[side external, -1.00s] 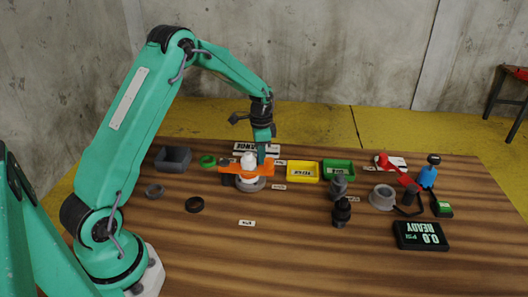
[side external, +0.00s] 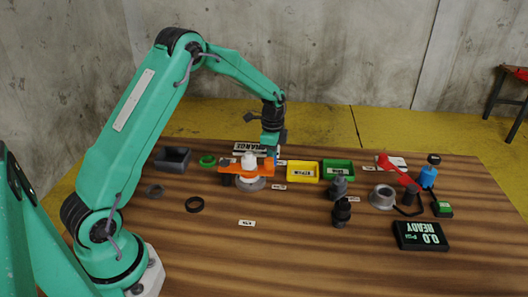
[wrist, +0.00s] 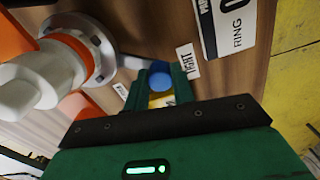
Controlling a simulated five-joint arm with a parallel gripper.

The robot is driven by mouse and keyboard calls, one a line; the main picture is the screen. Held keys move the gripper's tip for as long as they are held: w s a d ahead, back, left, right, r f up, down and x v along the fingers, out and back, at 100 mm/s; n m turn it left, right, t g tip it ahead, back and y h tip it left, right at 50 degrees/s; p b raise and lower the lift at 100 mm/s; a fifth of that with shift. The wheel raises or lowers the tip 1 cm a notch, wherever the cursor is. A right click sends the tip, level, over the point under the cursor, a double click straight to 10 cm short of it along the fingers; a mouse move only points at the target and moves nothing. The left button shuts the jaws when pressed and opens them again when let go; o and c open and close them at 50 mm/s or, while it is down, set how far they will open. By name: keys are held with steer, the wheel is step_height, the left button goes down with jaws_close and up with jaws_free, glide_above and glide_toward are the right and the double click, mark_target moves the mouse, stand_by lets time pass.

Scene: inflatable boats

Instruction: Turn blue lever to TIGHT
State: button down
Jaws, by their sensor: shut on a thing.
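My gripper (wrist: 159,90) is shut on the round blue knob of the blue lever (wrist: 158,81) in the wrist view. The lever's grey bar runs from the knob to a grey bolted flange (wrist: 100,42). The TIGHT label (wrist: 187,61) lies just right of the knob, close to the finger. In the side view my gripper (side external: 270,150) is low behind the white valve (side external: 249,160) and its orange holder (side external: 232,168); they partly hide its fingertips and the lever. The grey base (side external: 250,184) sits flat on the table.
A yellow tray (side external: 303,179) and green tray (side external: 338,164) stand to the right.

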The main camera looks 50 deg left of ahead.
steer(key=shift+w+d, duration=0.1)
steer(key=shift+d, duration=0.05)
steer(key=c, duration=1.2)
jaws_free()
steer(key=shift+o, duration=0.2)
steer(key=shift+r, duration=3.95)
